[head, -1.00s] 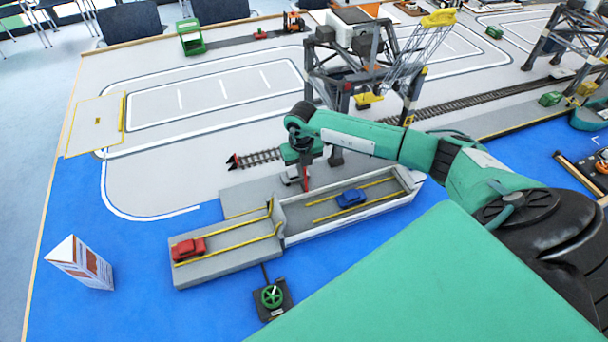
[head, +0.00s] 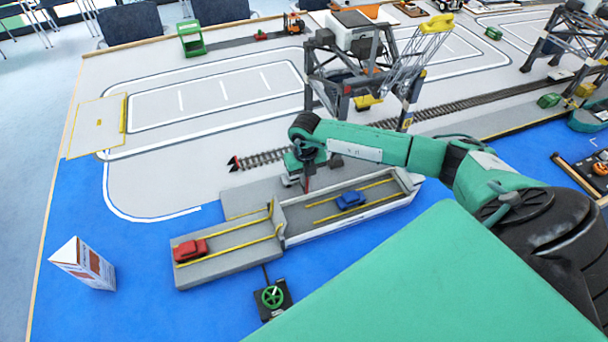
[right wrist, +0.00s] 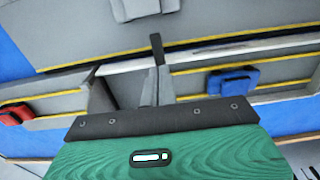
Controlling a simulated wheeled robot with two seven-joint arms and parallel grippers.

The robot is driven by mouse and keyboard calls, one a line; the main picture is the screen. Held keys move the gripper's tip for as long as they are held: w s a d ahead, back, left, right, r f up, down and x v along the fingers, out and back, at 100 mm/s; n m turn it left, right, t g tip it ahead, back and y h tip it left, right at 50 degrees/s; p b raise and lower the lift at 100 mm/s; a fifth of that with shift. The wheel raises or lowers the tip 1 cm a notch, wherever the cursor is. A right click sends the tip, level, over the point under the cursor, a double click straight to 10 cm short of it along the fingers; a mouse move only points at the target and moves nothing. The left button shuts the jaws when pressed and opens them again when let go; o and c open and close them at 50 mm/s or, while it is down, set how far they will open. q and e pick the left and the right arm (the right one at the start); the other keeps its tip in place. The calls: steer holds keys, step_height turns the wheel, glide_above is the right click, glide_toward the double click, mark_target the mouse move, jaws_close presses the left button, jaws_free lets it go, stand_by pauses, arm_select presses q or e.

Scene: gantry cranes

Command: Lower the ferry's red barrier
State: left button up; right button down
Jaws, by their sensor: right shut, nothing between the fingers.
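The ferry (head: 345,222) is a long grey and white deck with yellow lines and a blue car (head: 351,199) on it. A grey section with yellow rails (head: 225,262) adjoins its left end and carries a red car (head: 190,249). A thin red upright piece (head: 307,180), probably the barrier, shows at the ferry's far side beside my right gripper (head: 304,183). I cannot tell whether they touch. In the right wrist view the right gripper (right wrist: 157,70) is shut and empty above the deck edge; no red barrier is clear there. My left gripper is out of view.
A black box with a green handwheel (head: 272,297) stands in front of the ferry. A white and red folded card (head: 83,264) stands at left. A grey gantry crane (head: 350,75) and a rail track (head: 470,103) lie behind my right arm.

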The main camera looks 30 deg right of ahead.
steer(key=shift+s+a+p, duration=0.15)
steer(key=shift+s+p, duration=0.15)
steer(key=shift+s, duration=0.35)
steer(key=shift+s+a+p, duration=0.15)
steer(key=shift+s+p, duration=0.1)
steer(key=shift+s, duration=0.4)
step_height(320, 180, up, 10)
steer(key=s+p, duration=0.2)
steer(key=p, duration=0.5)
steer(key=shift+s+a, duration=0.35)
steer(key=shift+s, duration=0.05)
